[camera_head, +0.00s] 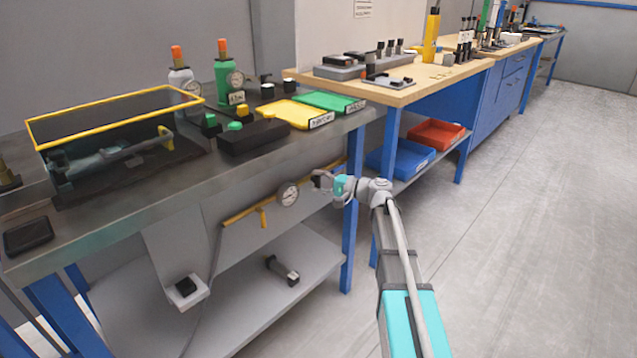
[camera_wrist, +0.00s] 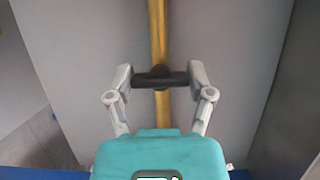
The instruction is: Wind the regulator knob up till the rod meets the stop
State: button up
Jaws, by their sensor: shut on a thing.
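The regulator knob (camera_wrist: 161,79) is a dark, ridged round piece on a yellow pipe (camera_wrist: 157,28), seen in the wrist view. My gripper (camera_wrist: 162,80) is shut on it, one finger at each side. In the head view my gripper (camera_head: 320,180) is at the yellow pipe under the front edge of the dark bench, just right of a round gauge (camera_head: 288,194). The knob is mostly hidden by my fingers there. I cannot make out the rod or the stop in either view.
A yellow lever (camera_head: 263,217) hangs from the pipe left of the gauge. The dark bench top (camera_head: 110,215) overhangs the pipe. A blue bench leg (camera_head: 350,240) stands close below my gripper. Blue (camera_head: 400,158) and red (camera_head: 437,134) bins sit to the right. The floor at right is clear.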

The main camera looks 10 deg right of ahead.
jog(key=o, duration=1.1)
jog(key=shift+d, duration=0.15)
jog(key=v, duration=1.1)
jog(key=shift+s+d, duration=0.15)
jog(key=shift+d, duration=0.15)
